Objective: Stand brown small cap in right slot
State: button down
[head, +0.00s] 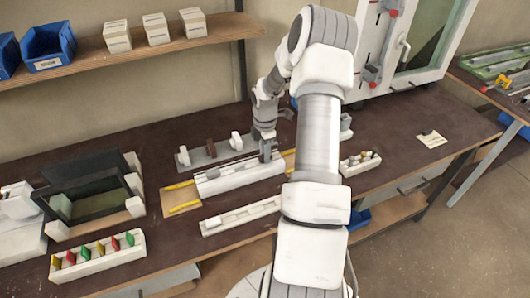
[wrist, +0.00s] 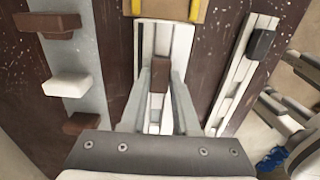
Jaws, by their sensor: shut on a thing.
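My gripper (wrist: 161,84) is shut on a small brown cap (wrist: 160,72), which sits upright between the fingertips. The cap is over the long white grooved block (wrist: 153,35), in line with its groove. I cannot tell whether its lower end is inside the groove or just above it. In the head view my gripper (head: 266,152) points down at the right part of the white block (head: 225,183); the held cap is too small to make out there.
A grey strip (head: 198,157) with brown and white caps stands behind the block. A white rail (wrist: 240,75) with a dark grey piece (wrist: 261,43) lies in front. A bin with coloured pieces (head: 98,256) stands front left.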

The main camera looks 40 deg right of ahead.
jog(key=c, duration=0.6)
grip_release()
jog(key=shift+r, duration=0.1)
jog(key=shift+r+p, duration=2.95)
jog(key=shift+r, duration=0.95)
jog(key=s+a+r+m+t+h+b, duration=0.3)
jog(key=a+r+m, duration=0.5)
jog(key=a+r, duration=1.25)
jog(key=s+a+r+m+t+y, duration=0.1)
jog(key=s+a+m, duration=0.1)
jog(key=s, duration=0.3)
jog(key=s+a+r+m+y, duration=0.1)
jog(key=s+a+r+m, duration=0.1)
jog(key=s, duration=0.4)
jog(key=s+a+r+m+t+y+b, duration=0.1)
jog(key=s+a+r+m, duration=0.1)
jog(key=s+a, duration=0.2)
jog(key=shift+s+a+r+m+t, duration=0.1)
jog(key=shift+s+m+t, duration=0.25)
jog(key=shift+s, duration=0.9)
